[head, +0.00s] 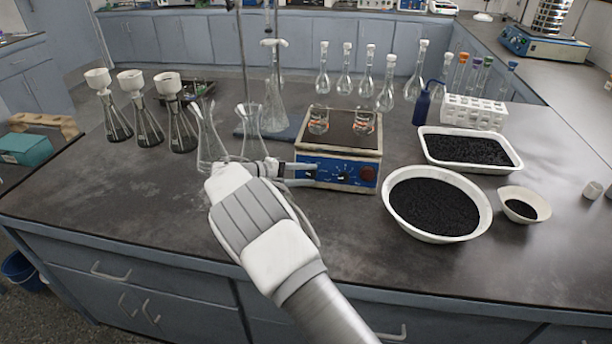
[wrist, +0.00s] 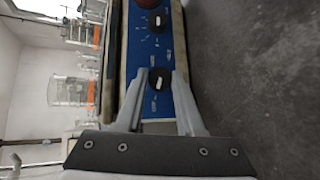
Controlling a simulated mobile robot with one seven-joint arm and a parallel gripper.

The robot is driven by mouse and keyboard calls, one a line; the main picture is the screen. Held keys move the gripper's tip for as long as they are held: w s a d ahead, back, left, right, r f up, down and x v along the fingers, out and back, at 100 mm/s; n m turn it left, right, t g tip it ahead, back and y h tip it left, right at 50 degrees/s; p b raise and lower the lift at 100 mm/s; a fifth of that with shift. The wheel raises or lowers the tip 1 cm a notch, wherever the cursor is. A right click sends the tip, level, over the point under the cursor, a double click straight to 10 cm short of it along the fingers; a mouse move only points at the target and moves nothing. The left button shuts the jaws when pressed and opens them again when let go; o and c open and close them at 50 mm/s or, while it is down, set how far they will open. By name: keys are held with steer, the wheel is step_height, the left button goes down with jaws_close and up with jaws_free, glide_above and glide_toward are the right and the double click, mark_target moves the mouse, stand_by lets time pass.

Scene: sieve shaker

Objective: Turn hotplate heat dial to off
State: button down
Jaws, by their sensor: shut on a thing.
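The hotplate (head: 340,140) stands on the dark bench, with a blue front panel that also shows in the wrist view (wrist: 182,100). The panel has two black dials and a red round part (head: 368,174). My gripper (head: 312,173) reaches the panel's left end from the front left. In the wrist view my gripper (wrist: 160,76) has its two fingers on either side of the nearer black dial (wrist: 160,80), shut on it. The other black dial (wrist: 157,20) is farther along the panel. The labels are too small to read surely.
Two glass beakers (head: 364,123) with orange marks stand on the hotplate. Glass flasks (head: 212,140) stand just left of it. A round white bowl (head: 437,235) of black grains and a white tray (head: 500,170) are close on the right. The bench at front left is clear.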

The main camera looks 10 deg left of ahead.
stand_by(0.4)
steer(key=c, duration=0.5)
jaws_free()
steer(key=p+v, duration=0.1)
steer(key=v, duration=1.6)
steer(key=shift+s, duration=0.2)
